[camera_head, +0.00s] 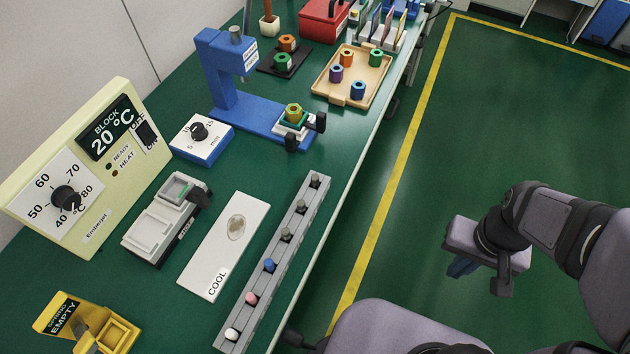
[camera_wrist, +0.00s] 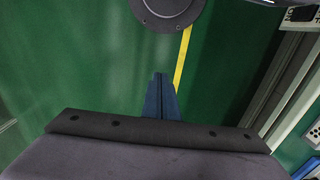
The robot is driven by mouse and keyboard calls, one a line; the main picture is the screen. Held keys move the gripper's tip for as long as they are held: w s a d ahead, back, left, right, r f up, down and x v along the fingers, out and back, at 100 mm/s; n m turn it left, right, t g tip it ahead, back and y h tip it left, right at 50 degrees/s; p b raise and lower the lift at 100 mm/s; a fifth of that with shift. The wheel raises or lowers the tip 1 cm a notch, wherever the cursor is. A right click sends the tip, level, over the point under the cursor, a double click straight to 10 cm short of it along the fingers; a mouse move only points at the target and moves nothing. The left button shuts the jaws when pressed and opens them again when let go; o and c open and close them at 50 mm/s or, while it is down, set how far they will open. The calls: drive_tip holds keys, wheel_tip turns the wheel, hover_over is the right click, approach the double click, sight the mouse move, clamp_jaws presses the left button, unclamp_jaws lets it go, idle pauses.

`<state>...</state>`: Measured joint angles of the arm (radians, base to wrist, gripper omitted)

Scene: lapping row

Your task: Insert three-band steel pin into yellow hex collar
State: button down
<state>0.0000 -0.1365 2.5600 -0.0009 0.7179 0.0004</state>
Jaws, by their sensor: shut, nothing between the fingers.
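A yellow hex collar (camera_head: 294,109), with some green on it, sits in the small fixture at the front of the blue press. A grey rail (camera_head: 262,292) along the table's front holds a row of pins. Its far pins look grey steel: one at the far end (camera_head: 316,180), a second (camera_head: 301,206) and a third (camera_head: 287,233). Bands are too small to make out, so I cannot tell which has three. My gripper (camera_head: 462,267) is shut and empty, out over the floor, well right of the table. In the wrist view its blue fingers (camera_wrist: 160,97) are together above green floor.
The blue press (camera_head: 222,75) stands upright behind the collar. A tan tray (camera_head: 328,91) holds several coloured collars. A white COOL plate (camera_head: 215,265), a grey device (camera_head: 160,225) and a yellow SPRING EMPTY holder (camera_head: 60,312) lie left of the rail. Open floor surrounds my gripper.

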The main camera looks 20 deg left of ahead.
drive_tip(key=c, duration=1.7)
unclamp_jaws()
